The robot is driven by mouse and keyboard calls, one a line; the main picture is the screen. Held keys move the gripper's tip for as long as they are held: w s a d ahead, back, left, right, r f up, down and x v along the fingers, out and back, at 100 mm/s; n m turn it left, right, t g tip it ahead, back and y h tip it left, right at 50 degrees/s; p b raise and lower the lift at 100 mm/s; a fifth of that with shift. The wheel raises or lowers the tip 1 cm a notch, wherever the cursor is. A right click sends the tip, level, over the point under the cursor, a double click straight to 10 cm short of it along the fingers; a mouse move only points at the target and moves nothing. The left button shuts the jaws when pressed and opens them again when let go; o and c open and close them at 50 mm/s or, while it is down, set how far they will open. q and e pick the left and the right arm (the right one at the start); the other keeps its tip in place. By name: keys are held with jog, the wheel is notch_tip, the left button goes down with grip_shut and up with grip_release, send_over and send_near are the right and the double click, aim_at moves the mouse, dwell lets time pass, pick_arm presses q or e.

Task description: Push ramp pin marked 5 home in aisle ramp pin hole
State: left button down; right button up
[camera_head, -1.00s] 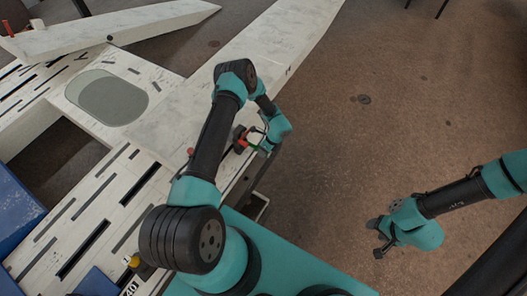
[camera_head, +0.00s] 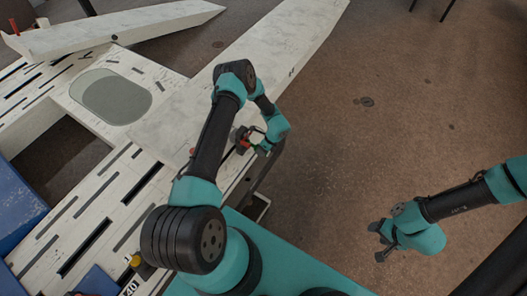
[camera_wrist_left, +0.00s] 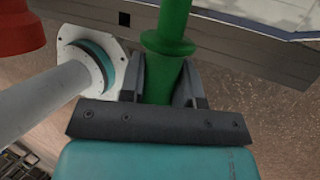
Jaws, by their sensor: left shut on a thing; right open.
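My left gripper (camera_head: 252,138) is shut on a green pin (camera_wrist_left: 174,40), at the right edge of the white slotted frame. In the left wrist view the green pin stands between the two fingers (camera_wrist_left: 163,85), with a wider collar just beyond them. Its far end runs out of the picture. No number can be read on it. The ramp pin hole cannot be made out. My right gripper (camera_head: 380,240) is open and empty over the brown floor, away from the frame.
The white frame (camera_head: 215,120) has many slots and a grey oval panel (camera_head: 112,97). A red part (camera_wrist_left: 20,28) stands left of the pin in the left wrist view. A small red knob (camera_head: 192,151) and a yellow knob (camera_head: 135,261) sit on the frame.

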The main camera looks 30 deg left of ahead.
aim_at(252, 144)
pick_arm(q)
jog(key=shift+a, duration=3.1)
jog(key=c, duration=0.7)
grip_release()
jog(key=shift+c, duration=0.2)
jog(key=v, duration=1.7)
jog(key=shift+r, duration=0.2)
jog(key=shift+w, duration=0.1)
